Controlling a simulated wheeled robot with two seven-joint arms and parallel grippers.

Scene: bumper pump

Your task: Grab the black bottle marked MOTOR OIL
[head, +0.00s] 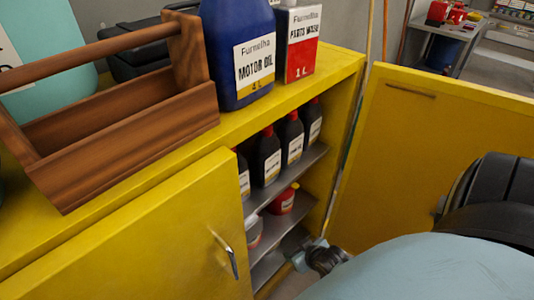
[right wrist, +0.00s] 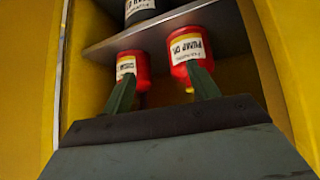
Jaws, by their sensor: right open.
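Several black bottles (head: 269,157) with white labels stand in a row on the upper shelf of the open yellow cabinet (head: 345,75) in the head view. Their label print is too small to read there. My right gripper (head: 311,254) is low at the cabinet opening, below the black bottles and apart from them. In the right wrist view its two fingers (right wrist: 162,88) are spread and empty, pointing at two red bottles. That view looks upside down. A black bottle (right wrist: 140,10) shows partly at its top edge, across a shelf from the red ones. My left gripper is out of view.
Red bottles (head: 283,201) stand on a lower shelf (head: 268,226). A large blue MOTOR OIL jug (head: 220,45), a red-and-white container (head: 300,45) and a wooden toolbox (head: 130,125) stand on top.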

